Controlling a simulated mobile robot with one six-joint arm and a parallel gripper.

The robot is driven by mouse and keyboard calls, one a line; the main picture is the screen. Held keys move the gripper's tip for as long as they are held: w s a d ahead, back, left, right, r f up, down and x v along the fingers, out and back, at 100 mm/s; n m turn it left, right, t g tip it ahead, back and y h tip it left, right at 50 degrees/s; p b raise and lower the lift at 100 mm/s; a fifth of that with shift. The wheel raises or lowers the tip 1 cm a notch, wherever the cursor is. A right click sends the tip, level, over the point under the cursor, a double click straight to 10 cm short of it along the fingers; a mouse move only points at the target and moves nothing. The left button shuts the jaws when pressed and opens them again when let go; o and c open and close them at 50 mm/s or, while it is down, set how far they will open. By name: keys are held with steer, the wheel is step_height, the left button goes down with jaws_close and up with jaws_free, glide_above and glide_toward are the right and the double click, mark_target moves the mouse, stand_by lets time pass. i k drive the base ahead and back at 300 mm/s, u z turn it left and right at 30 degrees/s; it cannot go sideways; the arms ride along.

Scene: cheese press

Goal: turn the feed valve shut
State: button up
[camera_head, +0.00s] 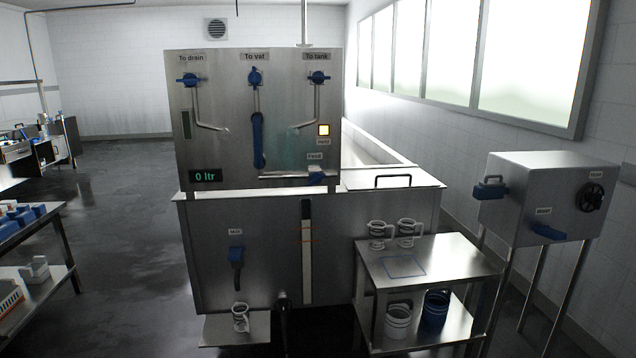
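The feed valve (317,177) is a small blue handle under a label reading "Feed" (314,156), low on the right of the steel panel (215,125). It sits at the right end of a thin horizontal pipe (285,176). The handle looks roughly sideways and slightly tilted, but it is too small to tell its exact setting. My gripper is not in this view, and nothing is touching the valve.
Blue valves marked "To drain" (190,80), "To vat" (255,77) and "To tank" (318,77) line the panel top. A steel stand (440,258) with mugs is at front right, beside a control box (540,185). Open floor (125,250) lies left.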

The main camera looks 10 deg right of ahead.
mark_target(315, 178)
steer(key=k, duration=0.65)
steer(key=u, duration=0.5)
steer(key=i, duration=0.65)
steer(key=u, duration=0.9)
steer(key=i, duration=1.8)
steer(key=z, duration=0.7)
steer(key=i, duration=0.8)
steer(key=z, duration=0.55)
